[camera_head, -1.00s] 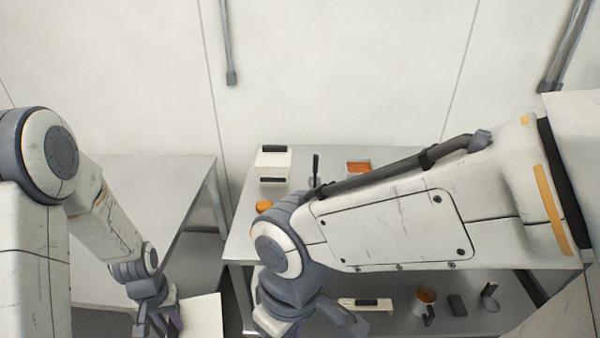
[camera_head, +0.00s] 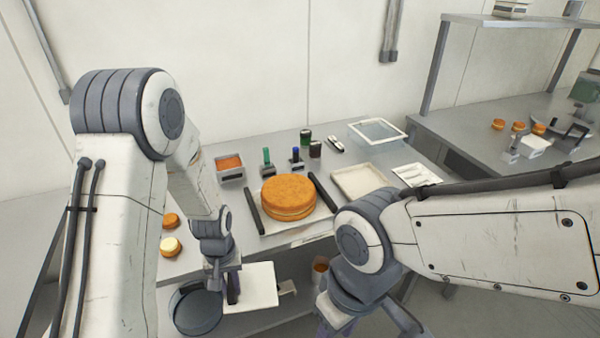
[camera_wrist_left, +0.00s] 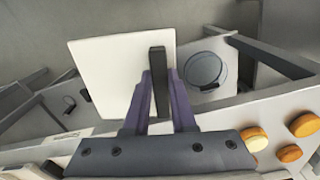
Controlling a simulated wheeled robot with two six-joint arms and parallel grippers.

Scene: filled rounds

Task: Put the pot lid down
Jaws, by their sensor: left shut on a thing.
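My left gripper (camera_head: 228,288) is shut on the dark bar handle of a flat white square pot lid (camera_head: 258,284). In the left wrist view the lid (camera_wrist_left: 110,75) spreads out beyond the fingers (camera_wrist_left: 158,90), with the handle upright between them. The lid is in front of the table's near edge, apart from the tabletop. A round dark grey pot (camera_head: 196,312) shows low beside it, and also in the left wrist view (camera_wrist_left: 203,69). My right gripper (camera_head: 370,322) is at the bottom edge, partly cut off.
The table (camera_head: 290,158) holds a large round cake (camera_head: 288,195) on a board between dark bars, small buns (camera_head: 170,246), a tray of orange filling (camera_head: 230,166), an empty pale tray (camera_head: 358,181) and a clear bin (camera_head: 377,131). A second table (camera_head: 470,135) stands right.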

